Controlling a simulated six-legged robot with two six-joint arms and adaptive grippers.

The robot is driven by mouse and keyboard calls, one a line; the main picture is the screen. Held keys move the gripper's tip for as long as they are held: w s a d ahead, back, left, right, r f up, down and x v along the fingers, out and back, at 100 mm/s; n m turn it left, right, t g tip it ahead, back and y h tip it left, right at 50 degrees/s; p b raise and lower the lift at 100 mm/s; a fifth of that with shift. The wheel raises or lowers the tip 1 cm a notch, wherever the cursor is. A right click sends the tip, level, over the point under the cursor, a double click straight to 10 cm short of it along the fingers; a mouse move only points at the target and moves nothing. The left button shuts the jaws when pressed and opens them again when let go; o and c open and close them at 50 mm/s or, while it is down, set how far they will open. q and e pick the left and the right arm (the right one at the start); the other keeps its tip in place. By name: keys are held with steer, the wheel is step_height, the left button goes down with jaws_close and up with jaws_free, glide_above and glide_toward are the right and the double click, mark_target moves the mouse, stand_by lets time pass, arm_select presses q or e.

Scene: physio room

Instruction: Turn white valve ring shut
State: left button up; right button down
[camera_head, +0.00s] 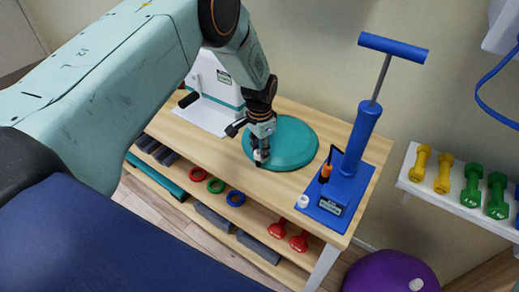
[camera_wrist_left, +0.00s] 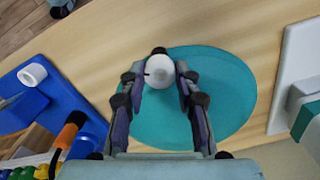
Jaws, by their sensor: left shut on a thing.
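A round white valve ring (camera_wrist_left: 160,71) with a dark part beyond it sits at the near edge of the teal disc cushion (camera_wrist_left: 222,95). My left gripper (camera_wrist_left: 160,75) has one finger on each side of it and is shut on it. In the head view, the left gripper (camera_head: 261,156) points down at the front edge of the cushion (camera_head: 290,145), with a little of the white ring (camera_head: 257,155) showing. Any turn mark on the ring is too small to read. My right gripper is in neither view.
A blue pump (camera_head: 350,165) stands right of the cushion, with a small white roll-like piece (camera_head: 303,201) on its base. A white device (camera_head: 212,90) stands behind left on the wooden table (camera_head: 200,145). Dumbbells (camera_head: 443,172) lie on a shelf at right.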

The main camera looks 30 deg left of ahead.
arm_select(q)
jaws_close()
steer(key=shift+m+b, duration=0.45)
steer(key=shift+m, duration=0.55)
steer(key=shift+m+b, duration=0.3)
steer(key=shift+m, duration=1)
steer(key=o, duration=0.7)
jaws_free()
steer(key=shift+r, duration=0.1)
step_height(320, 180, up, 12)
